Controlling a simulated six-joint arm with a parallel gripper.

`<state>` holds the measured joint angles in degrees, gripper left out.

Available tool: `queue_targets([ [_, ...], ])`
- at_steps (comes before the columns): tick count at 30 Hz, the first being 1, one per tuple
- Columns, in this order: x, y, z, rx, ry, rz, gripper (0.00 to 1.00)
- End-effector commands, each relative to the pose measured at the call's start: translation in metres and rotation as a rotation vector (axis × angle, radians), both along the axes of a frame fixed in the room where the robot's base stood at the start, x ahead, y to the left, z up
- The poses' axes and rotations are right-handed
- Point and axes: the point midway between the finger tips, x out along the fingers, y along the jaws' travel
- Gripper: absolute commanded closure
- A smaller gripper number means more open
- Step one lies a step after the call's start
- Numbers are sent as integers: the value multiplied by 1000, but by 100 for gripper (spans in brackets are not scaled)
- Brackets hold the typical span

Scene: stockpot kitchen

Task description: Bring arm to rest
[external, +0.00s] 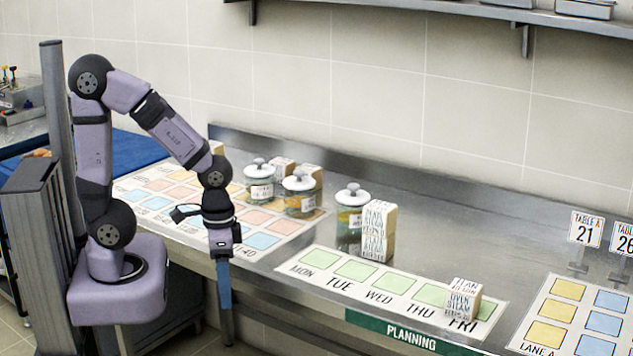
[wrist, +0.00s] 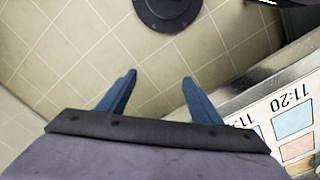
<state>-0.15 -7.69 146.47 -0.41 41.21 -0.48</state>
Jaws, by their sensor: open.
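My gripper (external: 225,305) points straight down just off the front edge of the steel counter, left of the planning mat. In the wrist view my gripper (wrist: 158,85) shows two blue fingers spread apart with nothing between them. Below the fingers is tiled floor (wrist: 70,50). In the external view the fingers overlap, so the gap does not show there. My arm is bent, with its elbow high and its forearm sloping down to the right.
The counter (external: 450,215) holds a coloured time grid mat (external: 140,190), also in the wrist view (wrist: 258,112), several lidded jars (external: 350,228) and boxes, a weekday mat (external: 305,252) with a small box (external: 463,301), and a lane mat (external: 535,313). Table signs (external: 585,230) stand at right.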

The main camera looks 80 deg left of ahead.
Motion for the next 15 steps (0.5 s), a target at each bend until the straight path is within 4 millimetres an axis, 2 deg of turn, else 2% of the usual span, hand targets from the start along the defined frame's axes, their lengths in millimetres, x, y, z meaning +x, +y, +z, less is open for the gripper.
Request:
queue_targets([
  [10,-1,0,1,4,-1,-15,41],
  [15,-1,0,19,4,-1,-13,41],
])
